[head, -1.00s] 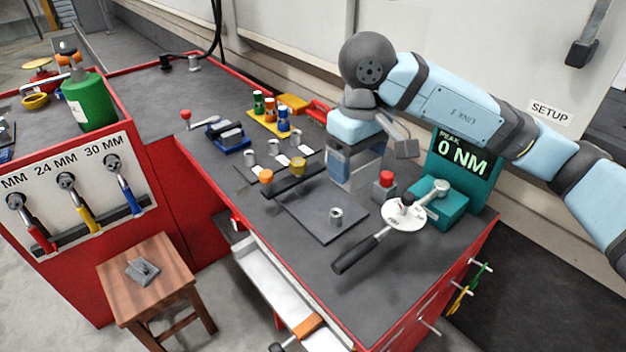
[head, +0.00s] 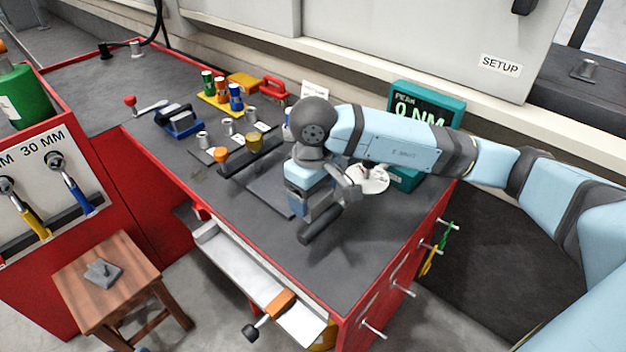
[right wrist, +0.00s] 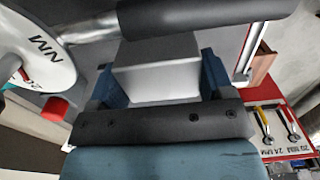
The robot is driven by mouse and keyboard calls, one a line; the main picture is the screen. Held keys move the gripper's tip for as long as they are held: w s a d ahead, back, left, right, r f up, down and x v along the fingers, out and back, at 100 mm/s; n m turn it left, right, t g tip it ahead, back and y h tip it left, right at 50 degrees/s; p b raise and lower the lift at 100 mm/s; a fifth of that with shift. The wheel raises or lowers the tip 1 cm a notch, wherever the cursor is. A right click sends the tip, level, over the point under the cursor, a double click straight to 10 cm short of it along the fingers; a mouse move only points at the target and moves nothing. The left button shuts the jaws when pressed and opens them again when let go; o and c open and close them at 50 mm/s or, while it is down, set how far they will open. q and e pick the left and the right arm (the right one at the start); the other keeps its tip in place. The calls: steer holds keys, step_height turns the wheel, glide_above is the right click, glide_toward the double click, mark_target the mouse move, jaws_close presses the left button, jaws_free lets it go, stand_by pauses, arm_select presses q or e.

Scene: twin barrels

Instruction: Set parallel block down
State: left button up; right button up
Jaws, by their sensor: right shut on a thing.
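The parallel block (right wrist: 158,72), a plain light grey block, sits between the blue fingers in the right wrist view. My right gripper (head: 314,206) is shut on it, pointing down over the front right part of the bench in the head view. There the gripper mostly hides the block, and I cannot tell whether it touches the bench top. The torque wrench's dark handle (head: 320,222) lies close to the gripper; it also crosses the top of the right wrist view (right wrist: 210,14). My left gripper is not in view.
A dark flat plate (head: 268,186) lies left of my gripper. The round white dial (head: 372,180) and teal meter (head: 428,104) stand behind and right. A socket rack (head: 250,158) is farther back. The bench's front right top (head: 355,255) is clear; a drawer (head: 240,270) hangs open.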

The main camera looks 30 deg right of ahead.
mark_target(313, 211)
steer(key=shift+f+b, duration=0.45)
steer(key=shift+f, duration=1.7)
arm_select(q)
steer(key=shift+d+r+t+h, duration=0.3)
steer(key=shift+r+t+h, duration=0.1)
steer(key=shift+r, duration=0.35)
arm_select(e)
steer(key=shift+f, duration=0.1)
steer(key=o, duration=1.4)
steer(key=shift+f, duration=0.1)
steer(key=shift+c, duration=0.2)
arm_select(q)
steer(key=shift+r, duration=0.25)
arm_select(e)
steer(key=o, duration=0.4)
steer(key=shift+o, duration=0.2)
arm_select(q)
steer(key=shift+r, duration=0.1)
